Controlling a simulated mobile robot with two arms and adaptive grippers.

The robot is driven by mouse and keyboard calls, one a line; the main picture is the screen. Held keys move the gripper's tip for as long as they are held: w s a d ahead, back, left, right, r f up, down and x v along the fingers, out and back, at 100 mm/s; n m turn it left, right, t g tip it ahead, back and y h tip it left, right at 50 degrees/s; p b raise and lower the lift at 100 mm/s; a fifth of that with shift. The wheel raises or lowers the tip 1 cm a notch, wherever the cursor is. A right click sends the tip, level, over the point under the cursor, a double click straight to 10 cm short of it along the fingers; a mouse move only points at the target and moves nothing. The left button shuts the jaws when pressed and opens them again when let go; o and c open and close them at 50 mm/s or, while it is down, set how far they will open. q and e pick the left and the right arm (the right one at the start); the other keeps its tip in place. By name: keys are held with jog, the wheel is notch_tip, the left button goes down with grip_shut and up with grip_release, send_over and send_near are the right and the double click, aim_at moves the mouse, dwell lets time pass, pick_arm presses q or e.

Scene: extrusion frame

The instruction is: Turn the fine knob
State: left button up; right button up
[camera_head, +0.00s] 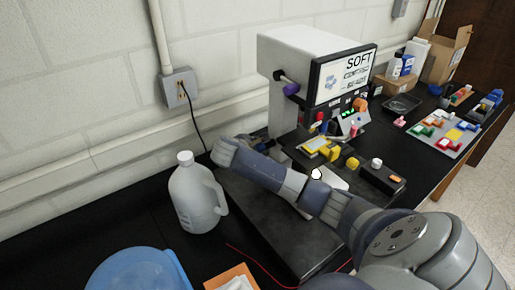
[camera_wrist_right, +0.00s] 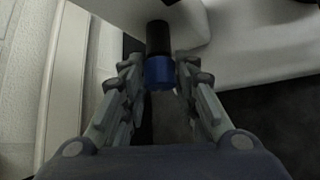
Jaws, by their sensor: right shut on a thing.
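A blue knob (camera_wrist_right: 158,73) sits on the end of a black cylinder (camera_wrist_right: 158,38) in the right wrist view. The cylinder stands out from a pale machine body. My right gripper (camera_wrist_right: 160,80) is shut on the blue knob, with one finger on each side. In the head view my right arm reaches in from the lower right to the machine's near left side. The arm covers part of that area, so the held knob cannot be made out there. My left gripper is not in view.
The white machine (camera_head: 292,50) carries a sign and a purple knob (camera_head: 291,89) on its side. A white jug (camera_head: 195,195) stands left of my arm, close to it. A blue bowl (camera_head: 138,272) lies at the front left. Several small coloured parts and boxes fill the right of the table.

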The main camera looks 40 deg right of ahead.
jog(key=shift+f+m+t, duration=0.1)
jog(key=shift+m+t, duration=0.3)
jog(key=shift+t, duration=0.3)
jog(key=o, duration=1.1)
jog(key=shift+c, duration=0.2)
jog(key=shift+s, duration=0.1)
jog(key=shift+a, duration=0.1)
jog(key=v, duration=1.2)
jog(key=shift+a+f, duration=0.1)
